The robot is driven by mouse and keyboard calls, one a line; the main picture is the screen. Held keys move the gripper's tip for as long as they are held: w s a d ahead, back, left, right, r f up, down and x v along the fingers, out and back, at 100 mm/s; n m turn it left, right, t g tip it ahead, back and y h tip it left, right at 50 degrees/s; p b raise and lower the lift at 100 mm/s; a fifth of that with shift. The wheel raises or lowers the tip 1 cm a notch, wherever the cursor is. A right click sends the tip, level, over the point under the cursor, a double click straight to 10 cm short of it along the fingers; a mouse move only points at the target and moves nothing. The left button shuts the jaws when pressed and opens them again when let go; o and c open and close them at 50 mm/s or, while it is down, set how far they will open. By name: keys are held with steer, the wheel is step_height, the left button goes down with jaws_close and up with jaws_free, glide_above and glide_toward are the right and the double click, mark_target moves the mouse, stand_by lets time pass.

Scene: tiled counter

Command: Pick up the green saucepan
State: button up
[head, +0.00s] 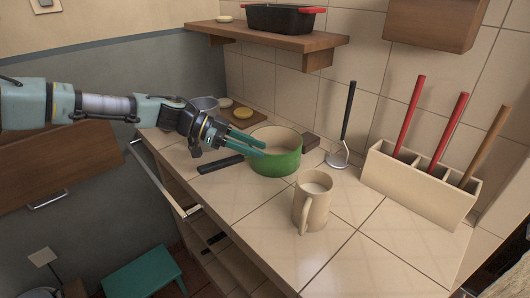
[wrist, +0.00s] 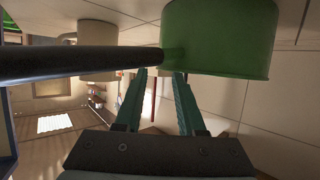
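The green saucepan (head: 277,160) stands upright on the tiled counter, its long black handle (head: 220,163) pointing left. My gripper (head: 262,148) reaches in from the left, its teal fingers over the handle side of the pan, close to the rim. In the wrist view the fingers (wrist: 160,72) are apart with nothing between them. The handle (wrist: 80,65) crosses the upper left there and meets the green pan wall (wrist: 220,40) near the fingertips. I cannot tell whether the fingers touch the pan.
A beige mug (head: 313,203) stands in front of the pan. A ladle (head: 346,125) and a utensil holder (head: 415,185) are to the right. A wooden board (head: 245,117) and grey pot (head: 205,104) lie behind. A shelf (head: 270,36) hangs above. The front right counter is clear.

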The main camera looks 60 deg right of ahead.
steer(key=shift+p+x, duration=0.7)
steer(key=shift+x, duration=1.1)
steer(key=shift+r, duration=0.1)
jaws_close()
steer(key=shift+d, duration=0.1)
